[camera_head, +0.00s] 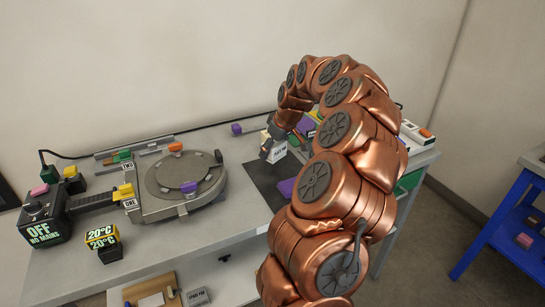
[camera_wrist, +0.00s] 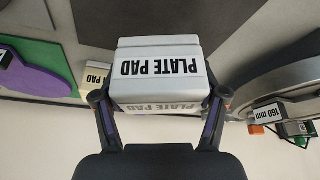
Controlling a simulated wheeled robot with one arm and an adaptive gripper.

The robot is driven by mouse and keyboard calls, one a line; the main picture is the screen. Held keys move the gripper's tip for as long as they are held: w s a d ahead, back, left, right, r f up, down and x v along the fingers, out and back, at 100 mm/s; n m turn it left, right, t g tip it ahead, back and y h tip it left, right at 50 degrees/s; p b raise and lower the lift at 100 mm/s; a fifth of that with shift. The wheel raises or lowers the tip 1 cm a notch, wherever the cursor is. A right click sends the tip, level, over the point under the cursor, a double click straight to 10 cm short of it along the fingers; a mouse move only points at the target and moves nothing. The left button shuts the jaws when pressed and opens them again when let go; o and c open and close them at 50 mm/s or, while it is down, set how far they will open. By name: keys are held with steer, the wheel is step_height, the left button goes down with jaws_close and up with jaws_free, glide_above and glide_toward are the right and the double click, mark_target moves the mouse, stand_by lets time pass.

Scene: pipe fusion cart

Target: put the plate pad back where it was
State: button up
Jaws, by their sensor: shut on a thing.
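My gripper (camera_wrist: 163,98) is shut on a white block labelled PLATE PAD (camera_wrist: 160,68) in the wrist view, with one finger on each side. The lettering appears upside down there. In the head view the plate pad (camera_head: 275,152) shows small and partly hidden at my gripper (camera_head: 269,146), over or beside the dark mat on the bench. I cannot tell whether it touches anything below. A second pale block reading PAD (camera_wrist: 97,80) shows left of the held one in the wrist view, partly covered by it.
A round hot-plate machine (camera_head: 160,205) stands left on the grey bench. A dark mat (camera_head: 262,182) lies right of it, with a purple piece (camera_head: 287,188) on it. A control box (camera_head: 42,220) and 20°C blocks (camera_head: 102,240) are farther left. My arm hides the bench's right part.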

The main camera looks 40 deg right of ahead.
steer(key=shift+f+p, duration=0.5)
steer(key=shift+f, duration=1.2)
steer(key=shift+f, duration=0.2)
steer(key=o, duration=1.1)
steer(key=shift+r, duration=0.1)
